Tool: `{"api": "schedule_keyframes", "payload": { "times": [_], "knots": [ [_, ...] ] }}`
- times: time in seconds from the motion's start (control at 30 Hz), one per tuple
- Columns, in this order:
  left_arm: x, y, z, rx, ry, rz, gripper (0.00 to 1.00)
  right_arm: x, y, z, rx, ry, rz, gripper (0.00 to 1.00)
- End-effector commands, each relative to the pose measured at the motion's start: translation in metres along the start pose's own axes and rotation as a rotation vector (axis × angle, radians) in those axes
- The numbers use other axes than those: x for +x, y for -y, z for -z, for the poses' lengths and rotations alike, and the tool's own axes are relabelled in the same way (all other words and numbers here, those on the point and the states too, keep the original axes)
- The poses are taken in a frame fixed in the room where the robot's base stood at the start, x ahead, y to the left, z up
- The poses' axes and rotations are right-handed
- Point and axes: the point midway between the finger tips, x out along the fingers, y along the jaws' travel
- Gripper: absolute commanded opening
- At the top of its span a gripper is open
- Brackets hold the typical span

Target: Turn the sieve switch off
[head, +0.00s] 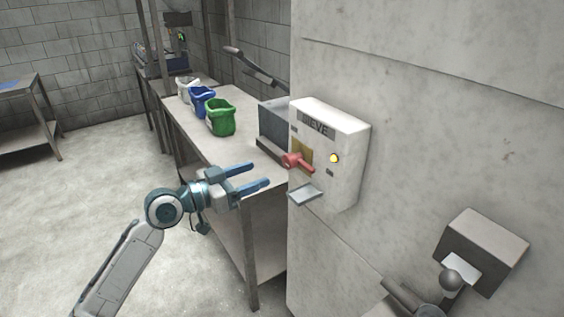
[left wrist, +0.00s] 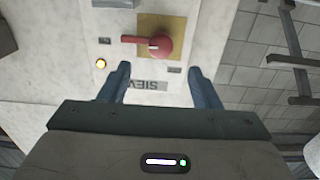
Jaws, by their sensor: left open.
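The sieve switch is a red rotary lever (head: 297,161) on a yellow plate (head: 302,148), on a white wall box (head: 345,135) lettered "SIEVE". Its handle points right towards a glowing yellow lamp (head: 334,158) in the head view. In the left wrist view the box looks upside down; the red lever (left wrist: 148,42) lies beyond the fingertips, its handle pointing left, with the lamp (left wrist: 101,63) near its end. My left gripper (head: 261,175) is open and empty, just left of the lever and apart from it. My right gripper is not in view.
A small metal flap (head: 305,193) sticks out below the box. A metal table (head: 236,100) behind carries green (head: 221,118), blue (head: 203,101) and white (head: 187,88) bags. A grey wall fixture (head: 483,250) stands at lower right. The floor at left is clear.

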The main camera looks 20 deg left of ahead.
Motion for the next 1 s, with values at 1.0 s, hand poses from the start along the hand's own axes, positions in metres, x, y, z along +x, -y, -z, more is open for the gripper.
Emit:
{"api": "schedule_keyframes", "payload": {
  "times": [1.0],
  "knots": [
    [0.084, 0.0, -0.001, -0.001, 0.001, 0.001, 0.57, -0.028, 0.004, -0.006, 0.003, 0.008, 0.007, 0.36]
  ]
}}
